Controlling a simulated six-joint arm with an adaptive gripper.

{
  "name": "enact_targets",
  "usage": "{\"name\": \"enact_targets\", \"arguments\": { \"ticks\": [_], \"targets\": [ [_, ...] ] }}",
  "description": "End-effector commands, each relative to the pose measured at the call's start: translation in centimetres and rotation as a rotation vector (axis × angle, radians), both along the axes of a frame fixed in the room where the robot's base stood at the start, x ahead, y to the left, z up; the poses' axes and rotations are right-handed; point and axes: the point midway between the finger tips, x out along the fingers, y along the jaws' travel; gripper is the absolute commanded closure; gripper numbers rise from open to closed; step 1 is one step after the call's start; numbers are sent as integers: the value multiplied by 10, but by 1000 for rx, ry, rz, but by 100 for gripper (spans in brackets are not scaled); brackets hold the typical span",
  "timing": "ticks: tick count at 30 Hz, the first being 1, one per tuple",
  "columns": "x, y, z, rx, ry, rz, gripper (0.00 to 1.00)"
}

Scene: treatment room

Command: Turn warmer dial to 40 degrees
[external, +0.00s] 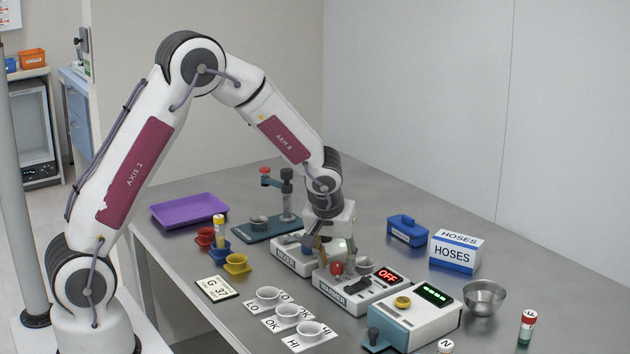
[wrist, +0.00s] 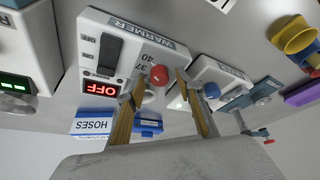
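The warmer (external: 345,290) is a white box with a dark label, standing on the grey table; it also shows in the wrist view (wrist: 128,32). Its display (wrist: 100,88) glows red and reads OFF. Its red dial (wrist: 159,74) has printed numbers beside it, 40 and 37 among them; the dial's exact setting is too small to tell. The dial also shows in the external view (external: 336,268). A black rocker switch (wrist: 110,54) sits beside it. My gripper (wrist: 161,80) points down above the warmer, its tan fingers apart either side of the dial, with no clear contact.
The mixer (external: 291,257), with a blue knob (wrist: 212,90), stands close behind the warmer. A white device with a green display (external: 434,294) is to its right. The HOSES box (external: 456,251), blue case (external: 407,229) and metal bowl (external: 484,296) stand beyond. White cups (external: 287,313) are in front.

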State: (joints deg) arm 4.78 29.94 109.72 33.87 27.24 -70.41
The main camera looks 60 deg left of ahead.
Motion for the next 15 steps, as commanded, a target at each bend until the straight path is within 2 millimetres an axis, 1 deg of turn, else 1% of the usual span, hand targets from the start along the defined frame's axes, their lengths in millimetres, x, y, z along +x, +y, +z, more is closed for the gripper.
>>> {"name": "enact_targets", "arguments": {
  "ticks": [9,15],
  "targets": [
    [1,-1,0,1,1,137,64],
    [-5,-7,22,0,-2,141,64]
  ]
}}
